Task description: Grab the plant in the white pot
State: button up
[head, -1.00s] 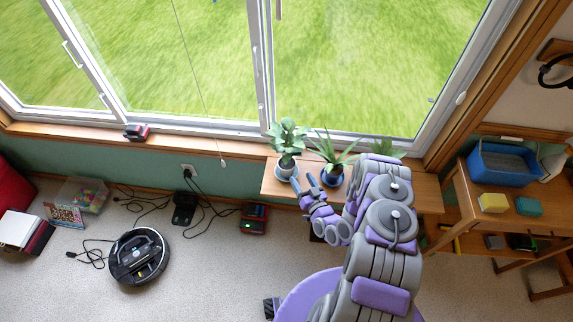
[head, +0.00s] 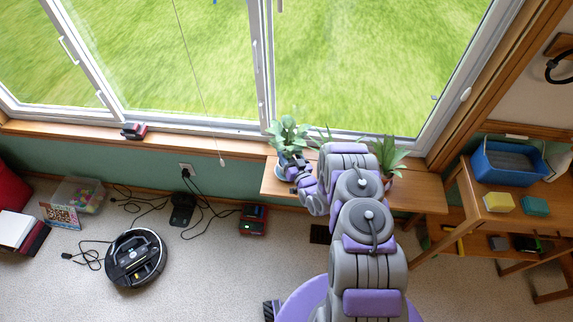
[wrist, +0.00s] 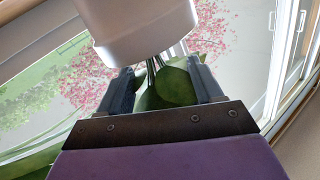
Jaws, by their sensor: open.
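The leafy green plant (head: 288,134) stands at the left end of a wooden bench under the window. My gripper (head: 291,169) is right at its pot and hides part of it in the head view. In the wrist view the white pot (wrist: 140,30) fills the top, and the plant's stems and round green leaves (wrist: 172,86) run down from it. There my gripper (wrist: 160,72) is open, with one dark finger on each side of the stems just beyond the pot's rim. I cannot tell whether either finger touches the plant.
Another green plant (head: 388,154) stands farther right on the wooden bench (head: 427,194); my arm partly covers a spiky one between. The window is close behind. A wooden table (head: 488,216) with a blue bin (head: 506,165) stands right. A robot vacuum (head: 136,257) lies on the floor.

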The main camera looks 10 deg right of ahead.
jog(key=x, duration=0.2)
jog(key=b+x, duration=0.1)
jog(key=shift+w+d+f, duration=0.1)
jog(key=shift+w+f, duration=0.05)
jog(key=shift+w, duration=0.3)
jog(key=shift+c, duration=0.7)
grip_shut()
